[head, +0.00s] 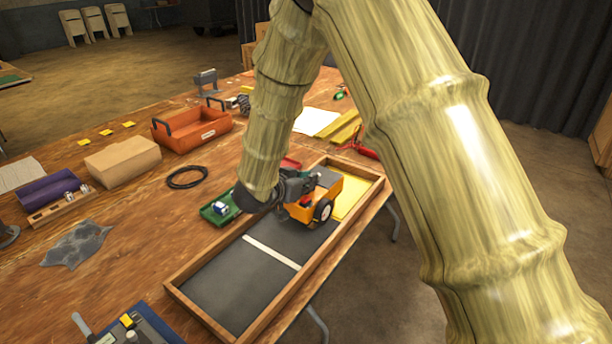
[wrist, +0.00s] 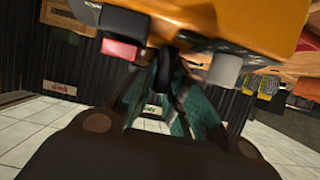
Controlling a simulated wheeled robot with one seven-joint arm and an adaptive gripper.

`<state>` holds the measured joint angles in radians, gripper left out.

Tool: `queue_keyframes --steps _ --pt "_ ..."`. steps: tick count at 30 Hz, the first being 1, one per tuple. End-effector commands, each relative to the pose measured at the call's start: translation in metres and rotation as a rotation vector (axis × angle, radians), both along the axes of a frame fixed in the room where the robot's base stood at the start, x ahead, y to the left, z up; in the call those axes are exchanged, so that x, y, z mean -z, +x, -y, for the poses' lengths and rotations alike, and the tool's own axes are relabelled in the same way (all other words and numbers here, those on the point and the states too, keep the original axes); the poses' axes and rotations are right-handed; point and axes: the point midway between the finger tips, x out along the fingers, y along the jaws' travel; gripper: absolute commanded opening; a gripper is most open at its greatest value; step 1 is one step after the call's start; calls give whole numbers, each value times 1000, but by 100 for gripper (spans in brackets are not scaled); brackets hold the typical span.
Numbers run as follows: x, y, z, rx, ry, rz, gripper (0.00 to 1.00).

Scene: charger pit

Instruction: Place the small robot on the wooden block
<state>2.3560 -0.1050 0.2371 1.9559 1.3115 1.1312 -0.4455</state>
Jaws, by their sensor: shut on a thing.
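The small robot (head: 300,212) is orange with a grey top and dark wheels with pale hubs. It is at the far part of the wooden-framed tray, beside the yellow patch; I cannot tell if it touches the floor of the tray. My gripper (head: 285,190) is at its left side, shut on it. In the wrist view the orange body of the small robot (wrist: 250,22) fills the top, and the teal fingers of my gripper (wrist: 168,85) close around a dark part below it. A tan block (head: 123,160), which looks like the wooden block, lies on the table at the left.
The framed tray (head: 207,318) has a dark floor with a white stripe. A green tray (head: 209,214) is left of my gripper. A black cable loop (head: 187,177), an orange toolbox (head: 190,135) and a grey cloth (head: 76,245) lie on the table. Bare wood (head: 150,205) shows between them.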

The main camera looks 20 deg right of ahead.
Motion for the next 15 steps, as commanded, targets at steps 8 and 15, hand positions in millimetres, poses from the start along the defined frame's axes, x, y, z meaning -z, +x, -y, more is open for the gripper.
queue_keyframes --steps 8,15 --pt "-2 1 0 1 -2 4 0" --pt "3 1 0 1 -1 3 0"
